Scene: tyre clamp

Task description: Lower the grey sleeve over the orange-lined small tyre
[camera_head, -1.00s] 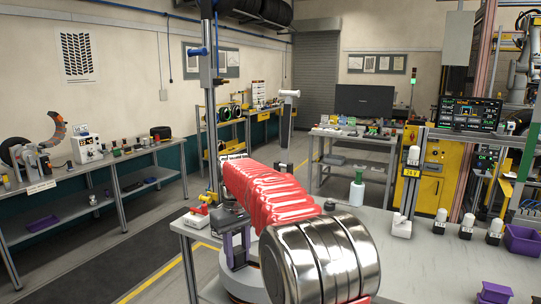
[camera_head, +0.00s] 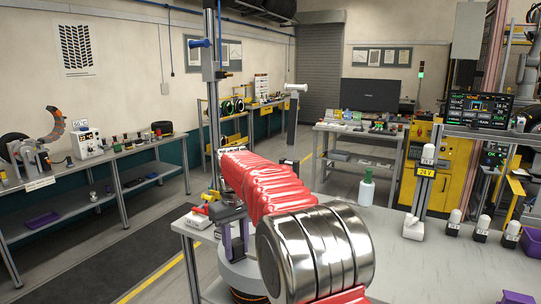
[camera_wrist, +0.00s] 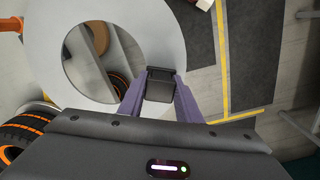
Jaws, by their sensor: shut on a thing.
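The grey sleeve (camera_wrist: 182,40) shows in the wrist view as a wide pale ring with a round hole. My gripper (camera_wrist: 160,82), with purple fingers, is shut on a dark block at the sleeve's edge. In the head view the sleeve (camera_head: 240,272) hangs under my gripper (camera_head: 236,250), partly hidden by my arm. A dark tyre with orange lines (camera_head: 248,296) shows just below it. Through the hole, part of a dark tyre with orange (camera_wrist: 118,84) is off-centre, low and right. I cannot tell whether sleeve and tyre touch.
Dark tyres with orange lines (camera_wrist: 20,135) stand at the lower left in the wrist view.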

